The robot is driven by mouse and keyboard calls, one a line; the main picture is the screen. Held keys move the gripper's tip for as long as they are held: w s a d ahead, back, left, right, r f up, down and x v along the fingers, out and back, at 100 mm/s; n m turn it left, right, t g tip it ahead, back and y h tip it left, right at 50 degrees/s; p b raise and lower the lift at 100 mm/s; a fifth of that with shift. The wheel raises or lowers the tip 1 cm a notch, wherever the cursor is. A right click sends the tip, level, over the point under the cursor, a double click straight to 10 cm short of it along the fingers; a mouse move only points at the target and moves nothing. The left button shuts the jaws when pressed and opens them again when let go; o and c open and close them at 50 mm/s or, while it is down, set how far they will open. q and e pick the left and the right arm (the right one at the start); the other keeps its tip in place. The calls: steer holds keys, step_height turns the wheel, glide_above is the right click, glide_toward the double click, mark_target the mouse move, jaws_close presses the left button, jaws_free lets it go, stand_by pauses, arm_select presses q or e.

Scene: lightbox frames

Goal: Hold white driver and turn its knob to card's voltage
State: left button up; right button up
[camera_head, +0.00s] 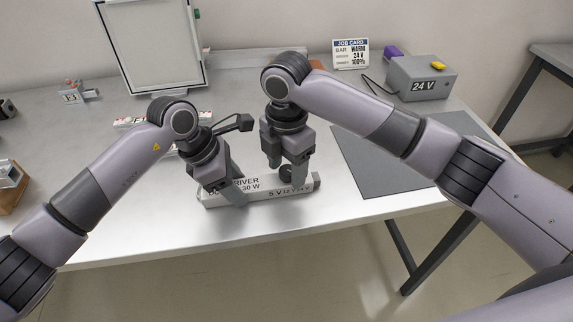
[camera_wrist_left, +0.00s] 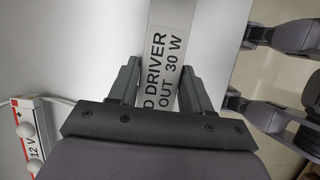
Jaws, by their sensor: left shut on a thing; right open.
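The white driver (camera_head: 260,195) is a long white bar lying on the table near its front edge, with "DRIVER 30 W" lettering. It also shows in the left wrist view (camera_wrist_left: 165,50). My left gripper (camera_head: 228,192) is shut on the driver's left part, one finger on each side of the bar. My right gripper (camera_head: 287,172) is open at the driver's right part, around a dark round knob (camera_head: 285,171) that it partly hides. The knob's setting cannot be read. The job card (camera_head: 350,54) stands at the back and reads WARM, 24 V, 100%.
A grey box marked 24 V (camera_head: 422,78) stands at the back right. A grey mat (camera_head: 375,165) lies right of the driver. A framed white panel (camera_head: 155,45) stands at the back left. A 12 V unit (camera_wrist_left: 34,140) shows in the left wrist view.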

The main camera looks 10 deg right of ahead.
mark_target(287, 170)
step_height(287, 170, up, 12)
stand_by(0.4)
steer(key=shift+f, duration=0.1)
arm_select(q)
steer(key=o, duration=1.3)
